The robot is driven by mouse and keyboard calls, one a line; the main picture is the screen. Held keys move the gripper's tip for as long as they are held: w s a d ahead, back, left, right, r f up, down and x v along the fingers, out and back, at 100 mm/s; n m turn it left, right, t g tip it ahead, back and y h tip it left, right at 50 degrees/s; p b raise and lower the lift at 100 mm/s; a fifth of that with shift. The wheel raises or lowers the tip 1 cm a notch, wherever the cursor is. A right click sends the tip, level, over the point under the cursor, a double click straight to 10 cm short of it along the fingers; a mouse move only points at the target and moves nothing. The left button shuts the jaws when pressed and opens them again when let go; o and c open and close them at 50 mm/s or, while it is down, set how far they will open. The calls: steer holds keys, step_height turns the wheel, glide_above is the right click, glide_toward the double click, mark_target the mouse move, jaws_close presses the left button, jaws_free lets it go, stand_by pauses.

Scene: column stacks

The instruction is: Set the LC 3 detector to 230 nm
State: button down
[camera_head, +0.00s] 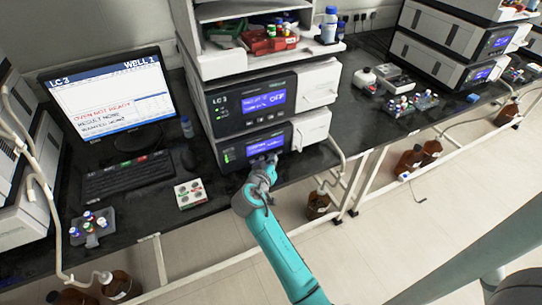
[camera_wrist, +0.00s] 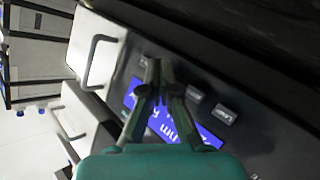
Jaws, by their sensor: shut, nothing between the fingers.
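The LC 3 stack stands in the middle of the head view. Its upper module (camera_head: 237,107) is labelled LC 3 and has a blue screen that reads OFF. The lower module (camera_head: 234,152) has a lit blue display (camera_head: 263,145), its text too small to read. My gripper (camera_head: 267,163) is at the front of this lower module, just below the display. In the wrist view my gripper (camera_wrist: 159,64) is shut and empty, its fingertips near the dark panel. The blue display (camera_wrist: 165,125) is partly hidden behind the fingers. Grey buttons (camera_wrist: 227,114) sit beside it. Contact cannot be told.
A monitor (camera_head: 110,98) left of the stack shows LC 3, WELL 1 and OVEN NOT READY. A keyboard (camera_head: 126,178), a small white box (camera_head: 190,193) and a vial rack (camera_head: 92,227) lie on the bench. Another stack (camera_head: 445,45) stands at right. Brown bottles (camera_head: 318,204) stand below.

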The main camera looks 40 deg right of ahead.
steer(key=shift+s, duration=0.1)
steer(key=shift+s+a, duration=0.2)
steer(key=shift+s, duration=0.5)
steer(key=s, duration=0.2)
steer(key=s+a, duration=0.1)
steer(key=s, duration=0.1)
steer(key=shift+s+a, duration=0.2)
steer(key=shift+s, duration=0.2)
stand_by(0.7)
